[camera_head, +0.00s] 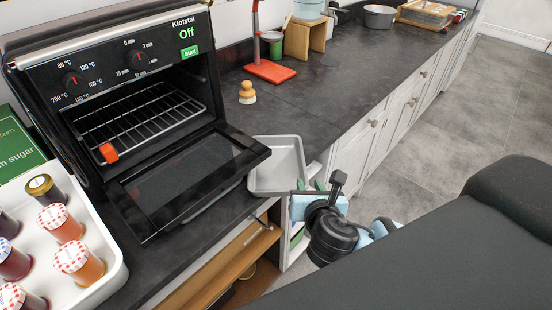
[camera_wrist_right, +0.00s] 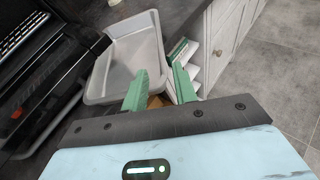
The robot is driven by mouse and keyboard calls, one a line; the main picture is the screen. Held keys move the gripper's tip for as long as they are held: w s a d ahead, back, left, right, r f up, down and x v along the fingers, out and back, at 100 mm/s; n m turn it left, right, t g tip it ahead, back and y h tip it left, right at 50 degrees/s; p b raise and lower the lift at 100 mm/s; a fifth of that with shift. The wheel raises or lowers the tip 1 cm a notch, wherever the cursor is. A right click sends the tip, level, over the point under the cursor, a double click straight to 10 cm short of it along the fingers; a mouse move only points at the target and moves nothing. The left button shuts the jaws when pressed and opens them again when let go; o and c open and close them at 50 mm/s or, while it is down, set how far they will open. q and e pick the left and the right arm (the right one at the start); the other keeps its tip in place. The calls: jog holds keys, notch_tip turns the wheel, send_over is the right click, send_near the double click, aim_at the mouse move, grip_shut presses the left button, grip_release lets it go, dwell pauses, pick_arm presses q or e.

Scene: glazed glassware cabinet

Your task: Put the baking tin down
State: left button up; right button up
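The grey rectangular baking tin (camera_head: 278,165) is empty and lies at the front edge of the dark worktop, beside the open oven door. It also shows in the right wrist view (camera_wrist_right: 130,58). My right gripper (camera_head: 312,186) is at the tin's near right corner. In the right wrist view its two green fingers (camera_wrist_right: 160,78) stand apart, one over the tin's side and one outside its wall. I see no finger pressed on the rim. The tin's underside is hidden. My left gripper is not in view.
The oven (camera_head: 125,75) has its door (camera_head: 185,175) folded down left of the tin. A white tray (camera_head: 105,265) of several jars stands at lower left. A wooden-handled brush (camera_head: 247,92) and a red stand (camera_head: 270,70) are behind. Worktop between brush and tin is clear.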

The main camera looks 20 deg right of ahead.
aim_at(304, 174)
jog(key=shift+x, duration=3.9)
grip_shut()
